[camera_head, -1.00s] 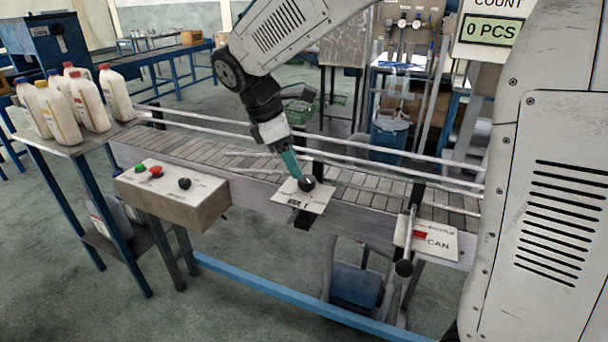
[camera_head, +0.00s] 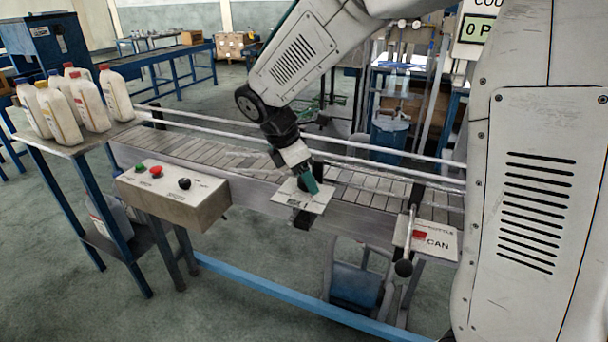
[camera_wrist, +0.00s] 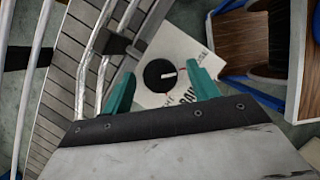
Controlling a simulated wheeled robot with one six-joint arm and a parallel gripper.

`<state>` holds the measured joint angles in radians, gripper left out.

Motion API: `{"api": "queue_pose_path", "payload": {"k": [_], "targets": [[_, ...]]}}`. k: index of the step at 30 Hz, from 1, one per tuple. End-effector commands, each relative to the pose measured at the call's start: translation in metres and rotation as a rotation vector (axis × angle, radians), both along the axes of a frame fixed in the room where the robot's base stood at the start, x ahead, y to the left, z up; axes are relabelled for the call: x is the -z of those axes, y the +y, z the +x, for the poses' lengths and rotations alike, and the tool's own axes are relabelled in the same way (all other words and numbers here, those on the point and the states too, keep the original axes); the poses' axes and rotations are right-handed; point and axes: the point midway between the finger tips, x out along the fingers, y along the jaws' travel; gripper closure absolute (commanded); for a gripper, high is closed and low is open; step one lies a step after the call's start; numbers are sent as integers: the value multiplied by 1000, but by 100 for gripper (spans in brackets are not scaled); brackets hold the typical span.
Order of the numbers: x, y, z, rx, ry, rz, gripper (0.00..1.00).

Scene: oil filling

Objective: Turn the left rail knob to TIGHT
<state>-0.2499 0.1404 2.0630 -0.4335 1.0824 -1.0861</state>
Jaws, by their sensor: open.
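The rail knob is a round black knob (camera_wrist: 158,78) with a white pointer line, on a white plate (camera_wrist: 178,47) at the conveyor's near side. In the wrist view its pointer lies roughly across the picture; the lettering on the plate is partly covered and cannot be fully read. My gripper (camera_wrist: 160,70) is open, with one green finger to each side of the knob. Contact is not visible. In the head view my gripper (camera_head: 309,181) is over the plate (camera_head: 318,200) and hides the knob.
A control box (camera_head: 175,193) with green, red and black controls stands left of the plate. White guide rails (camera_head: 215,122) run along the conveyor behind my gripper. Several bottles (camera_head: 88,100) stand on the left table.

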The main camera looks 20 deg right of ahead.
Motion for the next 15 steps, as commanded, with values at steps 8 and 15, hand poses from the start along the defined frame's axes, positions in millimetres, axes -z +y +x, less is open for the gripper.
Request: {"api": "queue_pose_path", "payload": {"k": [8,15], "targets": [[0,0,0,0,0,0,77],[0,0,0,5,0,1,85]]}}
